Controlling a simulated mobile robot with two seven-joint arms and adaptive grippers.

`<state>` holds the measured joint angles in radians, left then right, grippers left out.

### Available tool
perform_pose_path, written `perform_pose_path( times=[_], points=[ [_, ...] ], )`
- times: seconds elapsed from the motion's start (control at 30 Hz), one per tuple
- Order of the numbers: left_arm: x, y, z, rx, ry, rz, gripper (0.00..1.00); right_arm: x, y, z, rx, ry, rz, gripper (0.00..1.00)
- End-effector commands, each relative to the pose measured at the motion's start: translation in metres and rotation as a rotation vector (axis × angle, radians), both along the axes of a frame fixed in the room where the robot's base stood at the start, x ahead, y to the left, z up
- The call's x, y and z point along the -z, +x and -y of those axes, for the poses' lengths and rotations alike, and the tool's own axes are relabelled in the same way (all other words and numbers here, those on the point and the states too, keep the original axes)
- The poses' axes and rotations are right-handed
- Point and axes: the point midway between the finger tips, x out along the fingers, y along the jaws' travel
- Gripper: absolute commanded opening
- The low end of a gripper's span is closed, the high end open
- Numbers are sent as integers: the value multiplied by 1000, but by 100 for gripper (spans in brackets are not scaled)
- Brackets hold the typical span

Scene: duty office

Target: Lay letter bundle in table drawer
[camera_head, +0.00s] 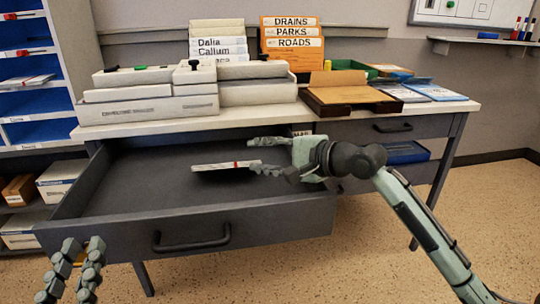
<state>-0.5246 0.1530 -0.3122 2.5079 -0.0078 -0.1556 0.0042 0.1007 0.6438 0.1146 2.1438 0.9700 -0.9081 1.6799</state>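My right gripper (259,155) is over the right part of the drawer, fingers spread apart. Its lower finger overlaps or sits close to the bundle's right end, and the upper finger is clear of it. My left gripper (75,264) is low at the left, in front of the drawer, open and empty.
The desk top (290,112) carries white file boxes (150,108), an orange set of binders (290,43), a brown open box (350,92) and blue booklets (435,92). A blue-backed shelf (25,70) stands at the left. A closed drawer (390,128) is at the right.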

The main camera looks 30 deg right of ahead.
Motion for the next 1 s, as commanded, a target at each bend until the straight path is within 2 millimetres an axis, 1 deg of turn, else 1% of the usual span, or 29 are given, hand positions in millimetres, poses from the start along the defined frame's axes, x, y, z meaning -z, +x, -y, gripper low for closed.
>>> perform_pose_path(
  times=[0.17,0.4,0.5,0.6,0.77,1.0],
  points=[
    [0,0,0,0,0,0,20,-5,-20,10,1,-4,-2,34],
    [0,0,0,0,0,0,20,-19,-65,32,1,-2,-3,34],
    [0,0,0,0,0,0,20,-25,-81,39,1,-2,-3,34],
    [0,0,0,0,0,0,20,-30,-92,45,1,0,0,34],
    [0,0,0,0,0,0,20,-33,-101,49,0,0,-1,34],
    [0,0,0,0,0,0,20,-34,-102,50,0,-1,0,34]
  ],
)
